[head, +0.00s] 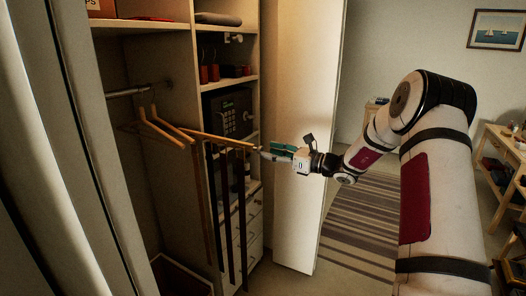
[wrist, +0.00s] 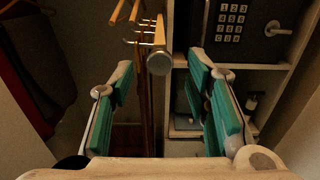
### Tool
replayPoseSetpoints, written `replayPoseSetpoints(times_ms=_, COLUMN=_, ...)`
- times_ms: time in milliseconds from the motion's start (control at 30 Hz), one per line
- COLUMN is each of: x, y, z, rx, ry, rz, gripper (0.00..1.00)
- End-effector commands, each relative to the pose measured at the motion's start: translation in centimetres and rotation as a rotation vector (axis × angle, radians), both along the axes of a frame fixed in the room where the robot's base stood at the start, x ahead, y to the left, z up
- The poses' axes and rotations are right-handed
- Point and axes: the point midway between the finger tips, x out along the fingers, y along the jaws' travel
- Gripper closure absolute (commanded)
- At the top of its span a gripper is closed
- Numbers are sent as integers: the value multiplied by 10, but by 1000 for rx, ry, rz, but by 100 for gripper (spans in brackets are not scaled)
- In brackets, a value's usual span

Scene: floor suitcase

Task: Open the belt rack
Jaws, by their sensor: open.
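The belt rack (head: 218,138) is a light wooden bar reaching out of the wardrobe, with several dark and tan belts (head: 242,200) hanging from it. In the wrist view its front end carries a round metal knob (wrist: 159,63), with the wooden bar behind it and belts (wrist: 144,115) below. My gripper (head: 268,152) is at the front end of the rack in the head view. In the wrist view my gripper (wrist: 160,76) is open, its teal pads to the left and right of the knob. I cannot tell how far the knob reaches between the pads; no contact shows.
Wooden hangers (head: 160,125) hang on a rail left of the rack. A dark safe with a keypad (wrist: 236,28) sits on a shelf to the right. White drawers (head: 254,215) are below.

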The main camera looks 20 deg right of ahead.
Motion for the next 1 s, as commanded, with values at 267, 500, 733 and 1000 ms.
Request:
replayPoseSetpoints(times_ms=267, x=-43, y=-32, z=0, rx=-1, ry=2, rz=-2, gripper=57)
replayPoseSetpoints(times_ms=500, x=-58, y=-42, z=0, rx=-1, ry=0, rz=0, gripper=57)
replayPoseSetpoints(times_ms=733, x=-59, y=-43, z=0, rx=-1, ry=0, rz=1, gripper=57)
replayPoseSetpoints(times_ms=1000, x=-59, y=-42, z=0, rx=-1, ry=0, rz=0, gripper=57)
